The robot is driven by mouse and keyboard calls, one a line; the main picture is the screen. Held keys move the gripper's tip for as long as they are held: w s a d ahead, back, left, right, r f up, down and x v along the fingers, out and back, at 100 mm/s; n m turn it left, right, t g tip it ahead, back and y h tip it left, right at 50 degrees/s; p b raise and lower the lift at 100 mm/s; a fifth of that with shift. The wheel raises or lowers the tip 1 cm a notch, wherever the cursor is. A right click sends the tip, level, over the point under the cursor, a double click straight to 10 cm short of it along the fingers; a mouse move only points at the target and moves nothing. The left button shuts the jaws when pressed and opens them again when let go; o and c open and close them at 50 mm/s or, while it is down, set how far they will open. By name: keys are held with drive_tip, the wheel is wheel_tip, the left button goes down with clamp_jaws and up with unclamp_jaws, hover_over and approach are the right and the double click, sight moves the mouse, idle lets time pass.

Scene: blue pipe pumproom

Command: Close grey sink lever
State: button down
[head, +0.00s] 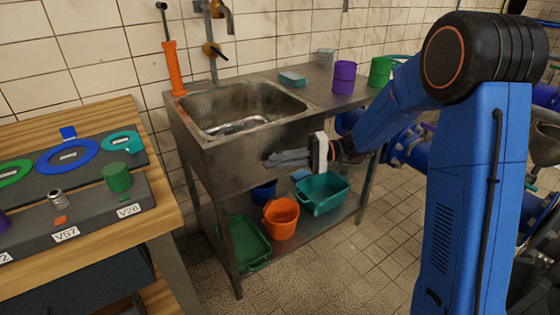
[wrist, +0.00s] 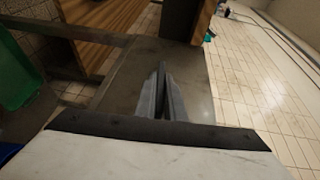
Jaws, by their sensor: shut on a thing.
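The metal sink (head: 215,160) stands against the tiled wall, with a tap (head: 222,14) above it. A small brown-handled lever (head: 213,50) is on the pipe below the spout. I cannot pick out a grey lever for certain. My gripper (head: 268,159) is in front of the sink's front panel, pointing left, well below and right of the tap. In the wrist view its grey fingers (wrist: 161,72) are close together, near the grey metal panel. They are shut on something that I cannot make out.
A wooden bench (head: 85,112) with valve parts stands at the left. An orange bucket (head: 281,218), a teal tub (head: 323,195) and a green tray (head: 243,243) are below the sink. Purple (head: 344,77) and green (head: 380,72) cups stand on the counter. Tiled floor (head: 365,255) is clear in front.

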drive_tip(key=shift+w+r+y, duration=0.1)
drive_tip(key=shift+w+y, duration=0.15)
drive_tip(key=shift+y, duration=0.05)
drive_tip(key=c, duration=1.8)
unclamp_jaws()
drive_tip(key=shift+c, duration=0.2)
drive_tip(key=shift+d, duration=0.15)
drive_tip(key=v, duration=1.7)
drive_tip(key=shift+s+d, duration=0.1)
drive_tip(key=shift+d, duration=0.05)
